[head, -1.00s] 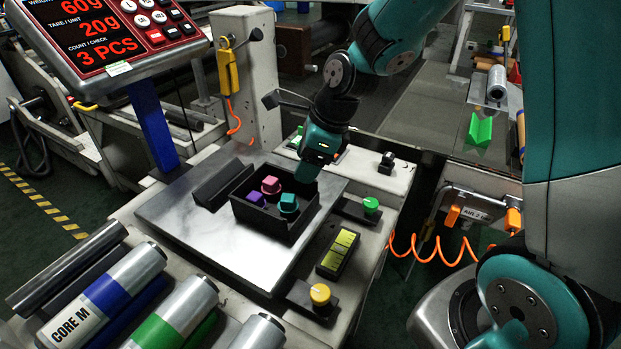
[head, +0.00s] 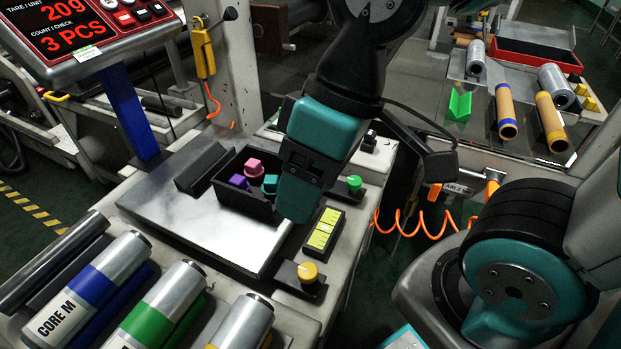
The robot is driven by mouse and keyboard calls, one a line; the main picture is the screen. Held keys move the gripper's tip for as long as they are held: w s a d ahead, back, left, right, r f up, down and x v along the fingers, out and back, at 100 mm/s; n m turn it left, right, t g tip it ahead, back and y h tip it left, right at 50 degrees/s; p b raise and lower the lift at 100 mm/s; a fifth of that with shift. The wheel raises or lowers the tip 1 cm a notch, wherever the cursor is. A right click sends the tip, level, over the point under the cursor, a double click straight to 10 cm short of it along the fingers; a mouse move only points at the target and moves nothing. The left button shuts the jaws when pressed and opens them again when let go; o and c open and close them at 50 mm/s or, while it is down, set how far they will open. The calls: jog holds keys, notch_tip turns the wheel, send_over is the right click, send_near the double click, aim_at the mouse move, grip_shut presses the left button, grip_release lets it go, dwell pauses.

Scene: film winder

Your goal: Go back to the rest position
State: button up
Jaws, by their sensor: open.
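My gripper (head: 300,192) shows in the head view in front of the scale plate, pointing down. It overlaps the right side of the black bin (head: 236,201) in the picture. Its jaws are open, and I see nothing held in them; the fingertips are partly hidden from this angle. The black bin holds a pink block (head: 254,165), a purple block (head: 239,182) and a teal block (head: 270,184). The bin stands on the metal scale plate (head: 190,228).
The scale display (head: 75,30) reads 3 PCS. Metal rolls (head: 112,270) lie at the front left. A yellow knob (head: 307,272), a green knob (head: 354,183) and a yellow-faced box (head: 323,230) sit right of the plate. An orange coiled hose (head: 415,238) hangs beyond.

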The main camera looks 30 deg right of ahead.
jog(key=shift+r, duration=0.1)
notch_tip(320, 180, up, 23)
jog(key=p, duration=2.3)
jog(key=shift+r, duration=0.1)
